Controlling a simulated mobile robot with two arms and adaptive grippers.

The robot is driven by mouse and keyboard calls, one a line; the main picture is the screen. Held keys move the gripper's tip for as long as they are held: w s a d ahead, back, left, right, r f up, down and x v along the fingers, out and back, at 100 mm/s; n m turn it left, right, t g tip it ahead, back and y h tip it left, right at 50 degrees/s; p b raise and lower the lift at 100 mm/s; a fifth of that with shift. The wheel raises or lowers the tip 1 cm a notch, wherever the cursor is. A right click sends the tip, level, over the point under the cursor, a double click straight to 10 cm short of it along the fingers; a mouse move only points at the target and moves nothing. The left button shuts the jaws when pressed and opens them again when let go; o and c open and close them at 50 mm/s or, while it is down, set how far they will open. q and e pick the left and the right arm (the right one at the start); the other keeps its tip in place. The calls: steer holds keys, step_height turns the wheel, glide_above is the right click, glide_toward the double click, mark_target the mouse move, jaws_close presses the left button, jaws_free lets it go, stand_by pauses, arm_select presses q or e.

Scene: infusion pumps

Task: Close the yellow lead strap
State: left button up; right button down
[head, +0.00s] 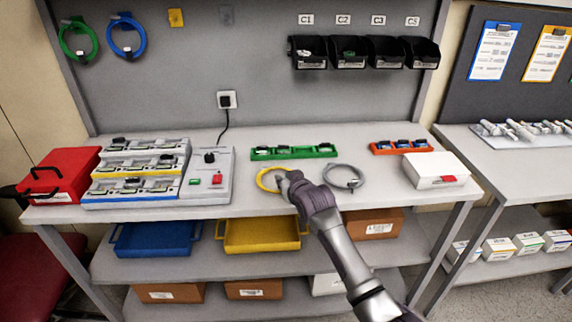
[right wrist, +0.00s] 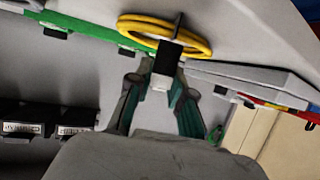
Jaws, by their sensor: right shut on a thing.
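The yellow lead (head: 266,187) lies coiled on the bench near its front edge, left of the grey lead. In the right wrist view the yellow lead (right wrist: 140,25) shows as a looped coil. Its dark strap (right wrist: 167,52) is at the near side of the coil, between my fingertips. My right gripper (head: 284,178) reaches in from the lower right and is shut on the strap; its fingers (right wrist: 160,80) stand on either side of it. In the head view the gripper covers the coil's right side and the strap. My left gripper is not in view.
The grey lead (head: 343,177) lies right of my gripper. A green rack (head: 293,153) is behind, an orange-red rack (head: 401,148) and a white box (head: 436,170) to the right. Pumps (head: 138,168) and a grey console (head: 209,175) stand left. Black bins (head: 309,54) hang behind.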

steer(key=shift+w+r+g+p, duration=0.3)
steer(key=shift+g+p, duration=0.3)
steer(key=shift+p, duration=0.25)
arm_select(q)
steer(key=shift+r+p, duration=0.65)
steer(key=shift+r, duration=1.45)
arm_select(e)
steer(key=shift+w+a+f+g+h, duration=0.1)
steer(key=shift+f+g+h, duration=0.2)
steer(key=shift+g, duration=0.3)
steer(key=shift+f, duration=0.1)
steer(key=c, duration=1)
jaws_free()
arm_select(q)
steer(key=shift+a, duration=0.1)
arm_select(e)
steer(key=v, duration=1.2)
